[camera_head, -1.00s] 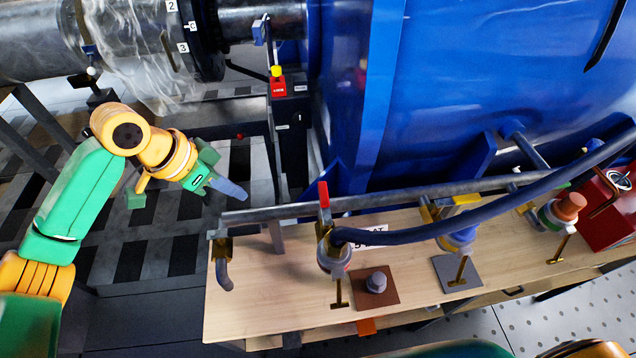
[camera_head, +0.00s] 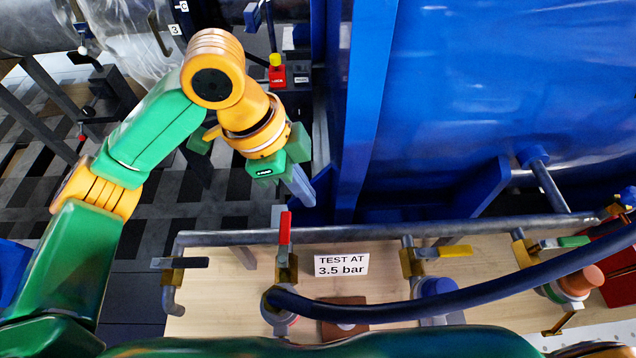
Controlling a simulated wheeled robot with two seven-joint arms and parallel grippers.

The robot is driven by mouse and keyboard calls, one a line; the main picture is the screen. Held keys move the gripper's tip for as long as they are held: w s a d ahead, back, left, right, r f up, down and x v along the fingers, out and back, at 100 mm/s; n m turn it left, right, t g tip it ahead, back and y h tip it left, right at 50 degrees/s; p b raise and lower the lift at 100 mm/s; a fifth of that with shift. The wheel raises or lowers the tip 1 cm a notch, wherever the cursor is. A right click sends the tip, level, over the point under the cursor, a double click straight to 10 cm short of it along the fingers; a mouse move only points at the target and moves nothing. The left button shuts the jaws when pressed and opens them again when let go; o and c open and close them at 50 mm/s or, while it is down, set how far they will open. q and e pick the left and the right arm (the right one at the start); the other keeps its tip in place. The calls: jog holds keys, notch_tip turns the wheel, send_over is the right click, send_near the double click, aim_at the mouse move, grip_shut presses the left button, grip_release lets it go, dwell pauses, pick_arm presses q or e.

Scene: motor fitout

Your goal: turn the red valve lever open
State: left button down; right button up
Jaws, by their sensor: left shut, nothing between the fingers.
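The red valve lever (camera_head: 285,228) stands up from a brass valve (camera_head: 287,268) on the grey horizontal pipe (camera_head: 345,235) above the wooden bench. Its handle points away from me, across the line of the pipe. My left gripper (camera_head: 304,192) is shut and empty, just beyond and slightly right of the lever's tip in the picture. A small gap shows between fingertips and lever, and I see no contact. My right gripper is not in view.
A white sign (camera_head: 341,265) reads "TEST AT 3.5 bar". Valves with a yellow lever (camera_head: 441,252) and a green lever (camera_head: 566,242) sit further right. A dark blue hose (camera_head: 430,309) crosses in front. The big blue tank (camera_head: 440,110) stands behind the pipe.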

aim_at(284, 238)
pick_arm(q)
jog(key=x, duration=0.5)
jog(key=s+a+p+x, duration=0.1)
jog(key=x, duration=0.2)
jog(key=shift+f, duration=0.15)
jog(key=a+p, duration=0.1)
jog(key=a, duration=0.2)
jog(key=shift+a, duration=0.6)
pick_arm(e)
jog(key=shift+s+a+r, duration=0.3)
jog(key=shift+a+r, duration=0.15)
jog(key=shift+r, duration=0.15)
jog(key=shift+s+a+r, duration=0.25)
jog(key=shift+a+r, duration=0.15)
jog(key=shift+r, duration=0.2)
pick_arm(q)
jog(key=shift+d, duration=0.15)
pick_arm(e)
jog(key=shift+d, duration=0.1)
